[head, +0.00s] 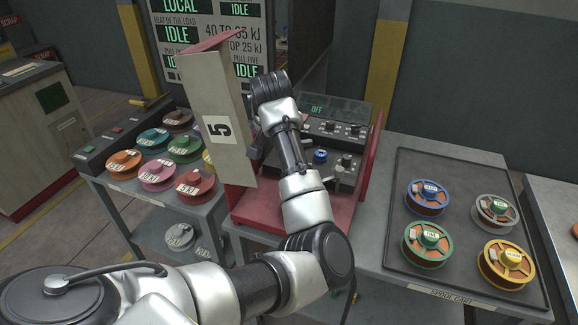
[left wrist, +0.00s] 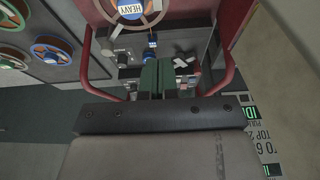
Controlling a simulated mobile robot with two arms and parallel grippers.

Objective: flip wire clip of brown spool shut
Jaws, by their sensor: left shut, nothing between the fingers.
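My left gripper (left wrist: 157,78) is shut and empty in the left wrist view, its dark green fingertips close together in front of the welder's controls. In the head view my arm reaches over the red-sided machine (head: 290,213), and the fingers are hidden behind my wrist. A dark brown spool (head: 177,120) sits at the back of the left rack in the head view, well apart from my arm; its clip is too small to make out. A spool labelled HEAVY (left wrist: 131,9) shows at the top edge of the left wrist view, partly cut off. My right gripper is not in view.
Several coloured spools lie on the left rack (head: 122,186). A dark tray (head: 400,240) on the right bench holds several more. An upright panel marked 5 (head: 221,128) stands beside my forearm. A small blue knob (head: 320,156) sits on the machine.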

